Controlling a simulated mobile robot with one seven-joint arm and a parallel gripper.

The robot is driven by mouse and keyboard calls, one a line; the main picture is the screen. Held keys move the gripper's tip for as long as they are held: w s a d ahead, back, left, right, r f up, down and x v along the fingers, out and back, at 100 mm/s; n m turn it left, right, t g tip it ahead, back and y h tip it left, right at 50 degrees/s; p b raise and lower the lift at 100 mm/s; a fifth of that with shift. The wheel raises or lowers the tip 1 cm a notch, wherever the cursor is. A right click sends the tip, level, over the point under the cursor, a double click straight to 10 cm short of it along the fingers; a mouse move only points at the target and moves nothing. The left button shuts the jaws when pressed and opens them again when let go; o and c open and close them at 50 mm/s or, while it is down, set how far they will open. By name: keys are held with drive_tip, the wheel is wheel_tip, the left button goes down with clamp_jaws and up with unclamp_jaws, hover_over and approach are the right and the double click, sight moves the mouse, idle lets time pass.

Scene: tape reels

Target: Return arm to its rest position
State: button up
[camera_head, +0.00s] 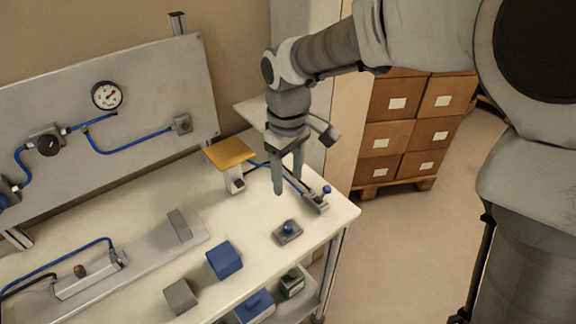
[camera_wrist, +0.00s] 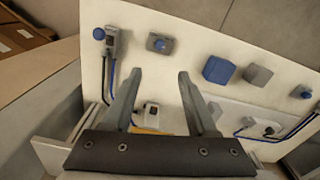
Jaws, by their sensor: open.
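My gripper (camera_head: 288,172) is in the head view above the right end of the white workbench (camera_head: 140,208), pointing down. Its two fingers are apart with nothing between them. The wrist view also shows the open gripper (camera_wrist: 157,85), with the bench top beyond the fingertips. My arm reaches in from the upper right of the head view. A yellow-topped block (camera_head: 229,152) stands just left of the gripper. A grey plate with a blue knob (camera_head: 288,232) lies on the bench below the gripper, apart from it.
A grey switch box with a blue knob (camera_head: 315,200) sits near the bench's right edge. A blue block (camera_head: 224,260) and grey blocks (camera_head: 180,296) lie further left. An upright panel with a gauge (camera_head: 107,95) stands behind. Cardboard boxes (camera_head: 388,138) stand beyond, with open floor right.

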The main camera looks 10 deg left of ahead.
drive_tip(key=shift+r, duration=0.9)
